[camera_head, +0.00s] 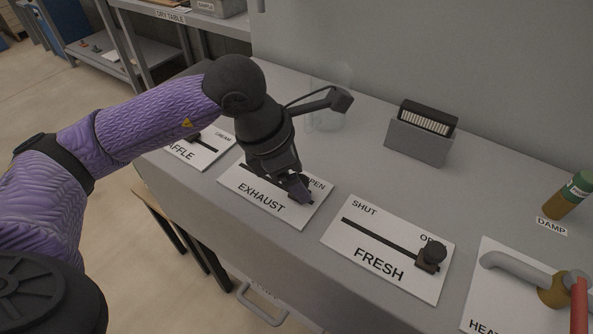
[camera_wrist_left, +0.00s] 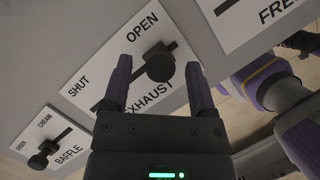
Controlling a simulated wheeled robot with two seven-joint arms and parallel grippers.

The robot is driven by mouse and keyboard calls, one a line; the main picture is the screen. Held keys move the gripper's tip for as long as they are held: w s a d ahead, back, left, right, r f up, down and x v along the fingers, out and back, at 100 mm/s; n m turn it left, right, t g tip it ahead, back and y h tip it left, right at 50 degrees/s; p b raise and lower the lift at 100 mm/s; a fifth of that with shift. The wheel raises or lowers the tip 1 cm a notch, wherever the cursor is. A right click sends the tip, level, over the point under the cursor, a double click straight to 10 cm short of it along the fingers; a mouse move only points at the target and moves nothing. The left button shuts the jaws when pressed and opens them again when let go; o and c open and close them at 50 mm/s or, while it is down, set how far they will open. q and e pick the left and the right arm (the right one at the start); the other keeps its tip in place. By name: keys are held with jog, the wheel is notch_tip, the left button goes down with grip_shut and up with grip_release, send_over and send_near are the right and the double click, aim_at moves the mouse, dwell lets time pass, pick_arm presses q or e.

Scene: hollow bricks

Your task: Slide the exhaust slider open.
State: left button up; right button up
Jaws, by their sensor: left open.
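The exhaust panel (camera_head: 268,205) is a white plate on the grey bench, with a dark slot running between SHUT and OPEN. Its black slider knob (camera_wrist_left: 160,63) shows in the left wrist view near the OPEN end, with a short stretch of slot visible beyond it. In the head view my gripper hides the knob. My left gripper (camera_head: 302,192) is over the OPEN side of the panel. In the left wrist view its fingers (camera_wrist_left: 158,85) are open, one on each side of the knob, which is closer to the right finger. I cannot tell whether they touch.
The fresh panel (camera_head: 360,262) is to the right, its knob (camera_head: 431,256) at the OPEN end. The baffle panel (camera_head: 205,155) is to the left. A grey box (camera_head: 418,142) and a clear glass (camera_head: 327,118) stand behind. A pipe valve (camera_head: 553,291) is at the far right.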

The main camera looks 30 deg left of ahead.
pick_arm(q)
jog(key=p+v, duration=0.3)
jog(key=v, duration=0.7)
